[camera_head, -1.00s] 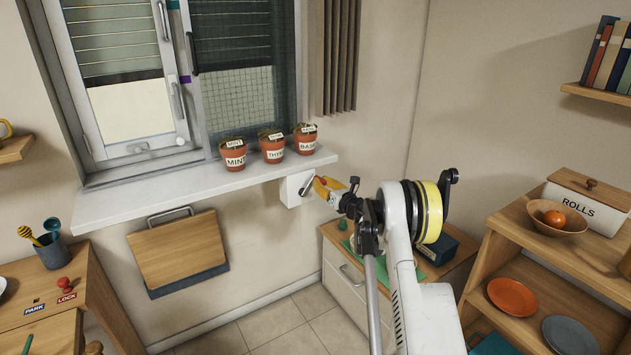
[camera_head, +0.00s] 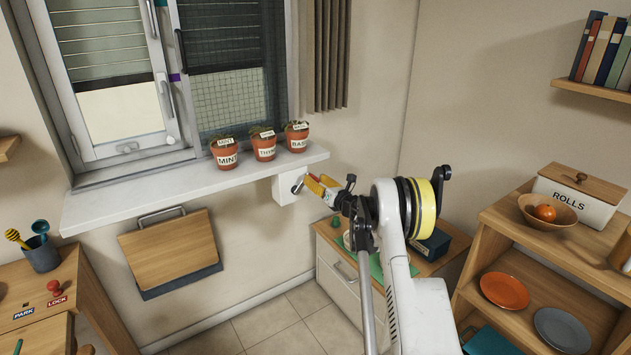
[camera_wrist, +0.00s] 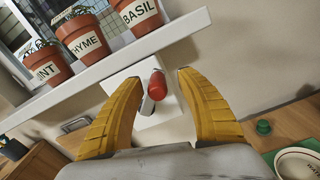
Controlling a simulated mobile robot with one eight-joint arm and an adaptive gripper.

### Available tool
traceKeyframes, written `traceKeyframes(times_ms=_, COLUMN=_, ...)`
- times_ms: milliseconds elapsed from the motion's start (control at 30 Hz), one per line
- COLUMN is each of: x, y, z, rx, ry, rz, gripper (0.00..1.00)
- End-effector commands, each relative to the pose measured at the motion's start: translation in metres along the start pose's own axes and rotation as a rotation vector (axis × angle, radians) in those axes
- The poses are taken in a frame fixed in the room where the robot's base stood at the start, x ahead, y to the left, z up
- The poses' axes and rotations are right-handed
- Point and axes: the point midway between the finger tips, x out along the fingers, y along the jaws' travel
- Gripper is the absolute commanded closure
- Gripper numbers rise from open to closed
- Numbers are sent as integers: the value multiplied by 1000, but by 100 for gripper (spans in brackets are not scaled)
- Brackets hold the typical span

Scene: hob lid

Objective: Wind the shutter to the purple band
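A white crank box (camera_head: 284,191) is on the wall under the sill, with a metal crank arm and a red knob (camera_wrist: 158,84). My gripper (camera_head: 321,187) is at the crank. In the wrist view its two yellow fingers (camera_wrist: 157,82) are spread, with the red knob between their tips and a gap on each side. The knob is partly hidden in the head view.
Pots labelled MINT (camera_head: 226,157), THYME (camera_head: 264,148) and BASIL (camera_head: 297,138) stand on the sill (camera_head: 180,187) just above the crank. A folded wooden board (camera_head: 168,250) hangs left of it. A low cabinet (camera_head: 345,285) stands below my arm.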

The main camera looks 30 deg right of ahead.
Motion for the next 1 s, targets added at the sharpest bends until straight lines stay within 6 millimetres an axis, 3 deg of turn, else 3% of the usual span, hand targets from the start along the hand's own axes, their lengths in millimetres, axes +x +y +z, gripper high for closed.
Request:
traceKeyframes(times_ms=267, x=-6, y=0, z=0, rx=0, ry=0, rz=1, gripper=56)
traceKeyframes(times_ms=700, x=-96, y=-1, z=0, rx=0, ry=0, rz=-2, gripper=56)
traceKeyframes(times_ms=1000, x=-120, y=0, z=0, rx=0, ry=0, rz=0, gripper=56)
